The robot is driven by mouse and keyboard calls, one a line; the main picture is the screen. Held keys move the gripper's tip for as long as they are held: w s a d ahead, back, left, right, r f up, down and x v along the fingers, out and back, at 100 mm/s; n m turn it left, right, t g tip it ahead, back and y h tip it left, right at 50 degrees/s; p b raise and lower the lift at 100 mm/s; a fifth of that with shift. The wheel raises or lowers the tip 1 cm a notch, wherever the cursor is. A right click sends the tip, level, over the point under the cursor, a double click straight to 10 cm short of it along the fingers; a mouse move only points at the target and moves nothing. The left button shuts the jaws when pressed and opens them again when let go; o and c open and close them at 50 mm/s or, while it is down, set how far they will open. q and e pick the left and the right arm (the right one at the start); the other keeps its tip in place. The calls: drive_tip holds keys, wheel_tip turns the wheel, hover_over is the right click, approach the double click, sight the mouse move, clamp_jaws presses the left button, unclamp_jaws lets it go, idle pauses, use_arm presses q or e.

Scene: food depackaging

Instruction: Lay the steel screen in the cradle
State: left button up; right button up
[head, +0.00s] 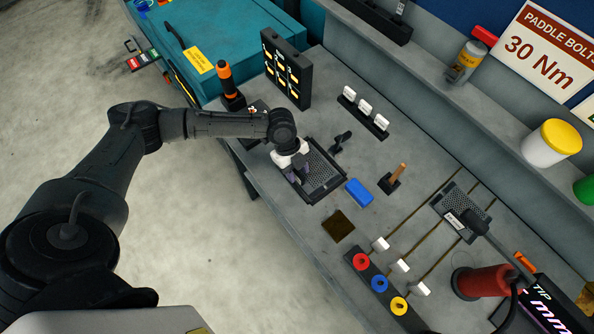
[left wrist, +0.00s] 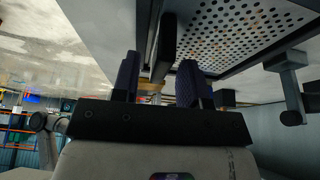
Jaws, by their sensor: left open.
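A perforated steel screen (head: 323,170) lies within a black rectangular frame (head: 328,194), which looks like the cradle, on the grey bench. I cannot tell how fully the screen is seated. My left gripper (head: 298,175) is over the frame's left side and hides part of it. In the left wrist view, the perforated screen (left wrist: 245,32) is close at upper right. The open fingers of my left gripper (left wrist: 158,80) stand apart, with a dark upright bar (left wrist: 164,48) showing between them; contact is unclear. My right gripper is not in view.
A blue block (head: 359,192), a dark square pad (head: 338,226) and a wooden-handled tool (head: 394,178) lie right of the frame. A black panel (head: 288,70) and white clips (head: 364,108) stand behind. Another perforated plate (head: 458,208) lies farther right.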

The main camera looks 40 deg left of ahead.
use_arm(q)
drive_tip(key=s+v, duration=0.1)
drive_tip(key=v, duration=1)
drive_tip(key=shift+n, duration=0.4)
drive_tip(key=s+d+f, duration=0.1)
drive_tip(key=d+f, duration=0.1)
drive_tip(key=d, duration=0.1)
drive_tip(key=s+d+f, duration=0.1)
drive_tip(key=d+f, duration=0.1)
drive_tip(key=d, duration=0.1)
drive_tip(key=s+d+f, duration=0.1)
drive_tip(key=d+f, duration=0.1)
drive_tip(key=d, duration=0.1)
drive_tip(key=shift+s+d+f+b, duration=0.15)
drive_tip(key=shift+s+d+b, duration=0.05)
drive_tip(key=shift+s+b, duration=0.15)
drive_tip(key=s+d+f+n+t, duration=0.1)
drive_tip(key=s+d, duration=0.1)
drive_tip(key=s+d+f+n, duration=0.1)
drive_tip(key=s+d+n, duration=0.1)
drive_tip(key=s+d+f+n+t, duration=0.1)
drive_tip(key=s+d, duration=0.1)
drive_tip(key=shift+d+n+t, duration=0.3)
drive_tip(key=s+a+f+n+t+y, duration=0.1)
drive_tip(key=s+a+n+y, duration=0.3)
drive_tip(key=s+n, duration=0.7)
drive_tip(key=shift+s+a+n+t, duration=0.35)
drive_tip(key=shift+a+n, duration=0.25)
drive_tip(key=shift+a, duration=0.55)
drive_tip(key=shift+f, duration=0.1)
